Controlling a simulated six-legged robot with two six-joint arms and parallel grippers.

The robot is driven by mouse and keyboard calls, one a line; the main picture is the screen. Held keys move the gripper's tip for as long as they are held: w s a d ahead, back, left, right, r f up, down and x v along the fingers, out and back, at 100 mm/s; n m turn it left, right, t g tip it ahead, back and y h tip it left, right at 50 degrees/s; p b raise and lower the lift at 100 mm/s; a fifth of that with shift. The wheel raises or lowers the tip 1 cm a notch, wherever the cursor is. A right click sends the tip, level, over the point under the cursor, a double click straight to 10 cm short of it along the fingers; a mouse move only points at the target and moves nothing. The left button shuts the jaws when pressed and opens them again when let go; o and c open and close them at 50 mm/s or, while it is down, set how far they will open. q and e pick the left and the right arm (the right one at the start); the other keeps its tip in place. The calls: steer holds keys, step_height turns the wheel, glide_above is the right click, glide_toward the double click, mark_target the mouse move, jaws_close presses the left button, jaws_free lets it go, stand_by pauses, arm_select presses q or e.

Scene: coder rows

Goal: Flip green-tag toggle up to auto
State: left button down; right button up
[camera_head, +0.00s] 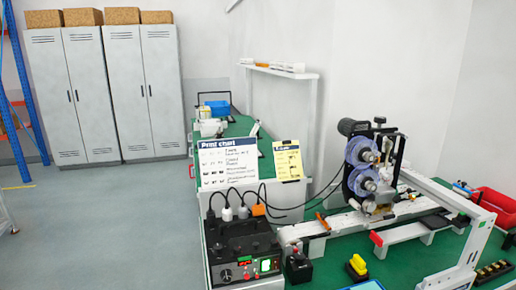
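A black control box (242,254) stands on the near left end of the green-topped bench. I cannot tell whether that green spot is the green-tag toggle, and no toggle's position can be read at this size. Several dark cables with white and orange plugs rise from the top of the box. Neither of my grippers shows in this view.
A coder machine (371,172) with blue reels stands over a white conveyor (330,224). A print chart (229,162) and a yellow sheet (288,160) stand behind the box. A yellow-black part (357,267) and a red bin (495,207) sit rightward. Floor at left is clear.

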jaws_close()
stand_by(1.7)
